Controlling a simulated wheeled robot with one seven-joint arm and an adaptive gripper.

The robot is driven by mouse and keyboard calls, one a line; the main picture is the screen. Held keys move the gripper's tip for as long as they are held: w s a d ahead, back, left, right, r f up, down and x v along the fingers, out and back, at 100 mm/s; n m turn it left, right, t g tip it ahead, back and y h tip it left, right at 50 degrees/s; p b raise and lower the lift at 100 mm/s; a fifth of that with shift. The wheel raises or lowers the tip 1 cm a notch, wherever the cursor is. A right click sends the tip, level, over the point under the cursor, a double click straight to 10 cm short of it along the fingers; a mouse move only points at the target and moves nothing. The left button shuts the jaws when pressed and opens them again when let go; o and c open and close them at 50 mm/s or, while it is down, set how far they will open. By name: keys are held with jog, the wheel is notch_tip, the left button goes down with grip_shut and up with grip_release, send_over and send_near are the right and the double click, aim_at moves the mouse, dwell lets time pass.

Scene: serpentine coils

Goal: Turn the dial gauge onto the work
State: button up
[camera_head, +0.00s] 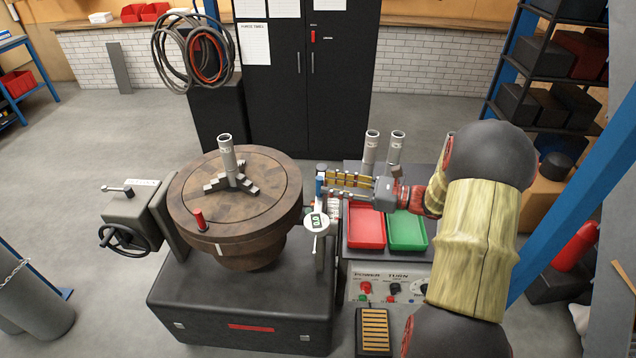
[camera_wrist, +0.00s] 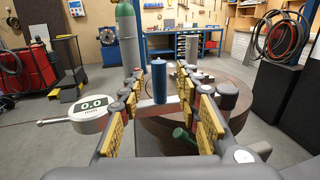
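The dial gauge (camera_head: 316,221) is a round white dial with a small dark display, in front of a grey post at the right edge of the round table. In the wrist view the gauge (camera_wrist: 90,112) reads 0.0, and its thin probe points left. A blue upright grip (camera_wrist: 158,82) stands on the gauge's arm. My gripper (camera_head: 328,186) is open, with yellow-padded fingers on either side of the blue grip and a visible gap to each. The work, a grey metal tube (camera_head: 227,155), stands upright in the chuck (camera_head: 231,182) on the brown round table (camera_head: 270,212).
A red tray (camera_head: 366,228) and a green tray (camera_head: 407,228) lie on the bench right of the machine. A red knob (camera_head: 198,218) rises from the table's near left. A control panel (camera_head: 385,286) faces front.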

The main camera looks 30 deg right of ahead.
aim_at(319, 195)
jog(key=shift+x, duration=2.1)
jog(key=shift+c, duration=0.2)
jog(key=c, duration=0.7)
grip_shut()
